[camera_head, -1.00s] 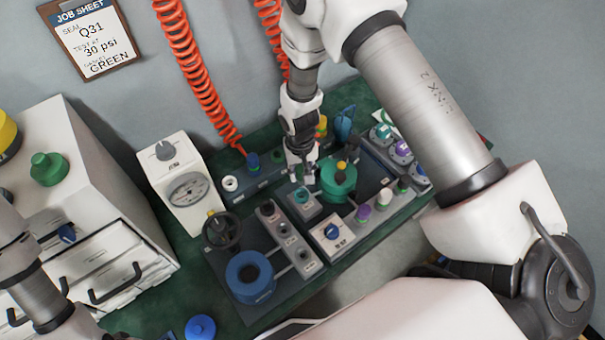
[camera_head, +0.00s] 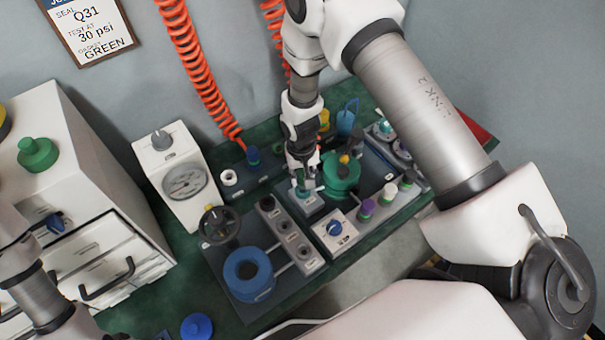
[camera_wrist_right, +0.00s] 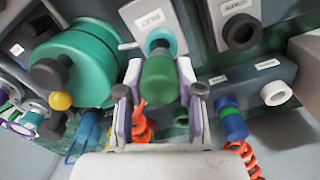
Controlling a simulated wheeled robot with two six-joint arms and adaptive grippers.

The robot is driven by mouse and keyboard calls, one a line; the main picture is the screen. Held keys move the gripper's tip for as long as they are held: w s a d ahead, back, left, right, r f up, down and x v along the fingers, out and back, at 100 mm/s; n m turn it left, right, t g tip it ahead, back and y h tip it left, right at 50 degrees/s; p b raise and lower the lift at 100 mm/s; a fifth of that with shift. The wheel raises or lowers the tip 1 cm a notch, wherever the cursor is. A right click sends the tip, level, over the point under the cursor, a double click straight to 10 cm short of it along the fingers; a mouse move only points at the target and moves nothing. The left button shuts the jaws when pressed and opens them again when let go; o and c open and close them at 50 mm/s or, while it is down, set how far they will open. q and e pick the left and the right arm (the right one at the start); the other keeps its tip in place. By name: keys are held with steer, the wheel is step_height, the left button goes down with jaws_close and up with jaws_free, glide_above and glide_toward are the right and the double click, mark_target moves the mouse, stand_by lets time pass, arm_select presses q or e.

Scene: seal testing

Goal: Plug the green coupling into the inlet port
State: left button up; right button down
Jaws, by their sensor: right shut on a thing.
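My right gripper (camera_head: 303,187) points down over the teal-ringed inlet port (camera_wrist_right: 160,40) on a small grey block (camera_head: 310,205). In the right wrist view its two fingers (camera_wrist_right: 160,98) are shut on the green coupling (camera_wrist_right: 159,78), one on each side. An orange hose shows behind the coupling. The coupling's nose lines up with the teal ring and overlaps it; I cannot tell how deep it sits. In the head view the coupling is mostly hidden by the gripper. My left arm shows at the lower left; its fingers are out of frame.
A teal round vessel (camera_head: 341,173) stands close to the right of the gripper. A rail with a blue-green coupling (camera_head: 253,155) and white ring (camera_head: 229,177) lies to the left. A gauge box (camera_head: 178,170), blue ring (camera_head: 248,272) and blue-knob switch block (camera_head: 334,230) stand nearby.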

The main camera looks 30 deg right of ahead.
arm_select(q)
steer(key=shift+f+b, duration=1)
steer(key=shift+b, duration=0.05)
arm_select(e)
steer(key=shift+f, duration=1.4)
steer(key=c, duration=0.7)
jaws_free()
steer(key=r, duration=1.2)
steer(key=shift+a, duration=0.2)
